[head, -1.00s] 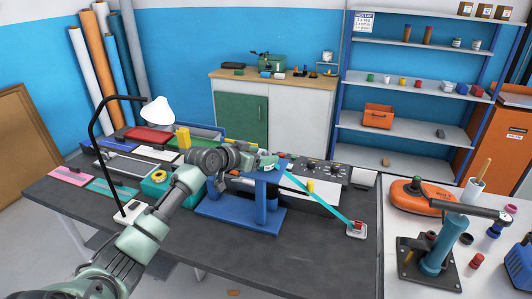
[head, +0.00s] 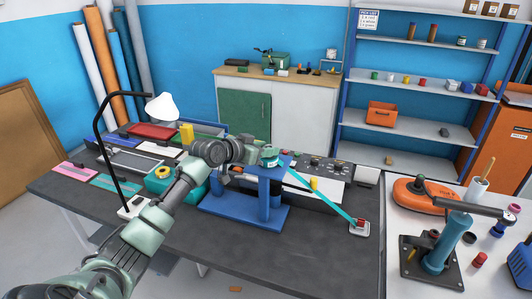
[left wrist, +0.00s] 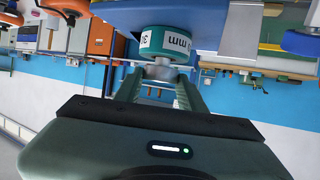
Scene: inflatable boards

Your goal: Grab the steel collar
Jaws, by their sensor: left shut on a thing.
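My left gripper (head: 262,160) reaches in over the dark workbench and is at the top of the blue stand (head: 268,198). In the left wrist view the fingers (left wrist: 158,88) are closed on a small silver-grey piece, which looks like the steel collar (left wrist: 162,71). It sits right against a teal-and-white cylinder labelled in mm (left wrist: 166,43). In the head view the teal cylinder (head: 270,155) shows at the fingertips, and the fingers hide the collar. A teal strap (head: 315,192) runs from near there to a small box with a red top (head: 360,226). My right gripper is not in view.
A desk lamp (head: 162,107) stands left of my arm, with trays behind it. On the right, a white table (head: 385,275) holds a blue clamp press (head: 435,245) and an orange tool.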

